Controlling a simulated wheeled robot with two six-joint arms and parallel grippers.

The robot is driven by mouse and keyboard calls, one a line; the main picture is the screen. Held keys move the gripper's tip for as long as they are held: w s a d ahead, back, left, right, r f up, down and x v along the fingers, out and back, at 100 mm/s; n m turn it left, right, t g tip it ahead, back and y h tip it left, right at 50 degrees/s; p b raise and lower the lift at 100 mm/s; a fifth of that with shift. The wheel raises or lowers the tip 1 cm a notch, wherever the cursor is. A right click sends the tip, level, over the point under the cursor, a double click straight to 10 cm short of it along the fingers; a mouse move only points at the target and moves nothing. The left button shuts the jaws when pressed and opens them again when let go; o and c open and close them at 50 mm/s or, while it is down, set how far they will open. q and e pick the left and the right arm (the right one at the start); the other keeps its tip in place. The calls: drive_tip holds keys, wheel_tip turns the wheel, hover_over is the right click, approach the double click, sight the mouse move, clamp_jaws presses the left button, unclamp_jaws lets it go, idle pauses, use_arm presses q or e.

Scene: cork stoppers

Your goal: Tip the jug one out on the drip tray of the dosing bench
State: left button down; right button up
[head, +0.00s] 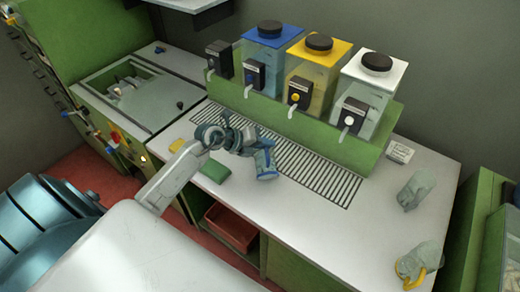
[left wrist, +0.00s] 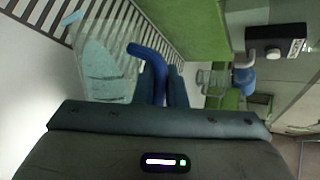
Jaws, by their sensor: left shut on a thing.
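The jug with the blue handle (head: 266,160) is held by my left gripper (head: 240,142) over the near edge of the slotted drip tray (head: 325,183). In the left wrist view the see-through jug (left wrist: 103,62) has a pale blue patch in its body. Its blue handle (left wrist: 150,68) stands between the fingers of my left gripper (left wrist: 163,85), which is shut on it. The drip tray's slots (left wrist: 50,17) show behind the jug there. The exact tilt of the jug is hard to tell. My right gripper is not in view.
Behind the tray is a green stand (head: 335,140) with several dispensers and taps. A grey jug (head: 417,188) and a yellow-handled jug (head: 420,258) stand at the right of the bench. A green pad (head: 214,166), a yellow block (head: 177,145) and a white label block (head: 399,153) lie on it.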

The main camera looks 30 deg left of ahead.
use_arm(q)
drive_tip(key=shift+w+a+f+n, duration=0.1)
drive_tip(key=shift+w+a+n, duration=0.25)
drive_tip(key=shift+w, duration=0.2)
drive_tip(key=shift+w+a+f+g+h, duration=0.2)
drive_tip(key=shift+w+a+g+h, duration=0.1)
drive_tip(key=shift+w+a+g, duration=0.3)
idle(0.5)
drive_tip(key=shift+w+a+f+n+g, duration=0.3)
drive_tip(key=shift+w+a+n, duration=0.2)
drive_tip(key=shift+w+n, duration=0.1)
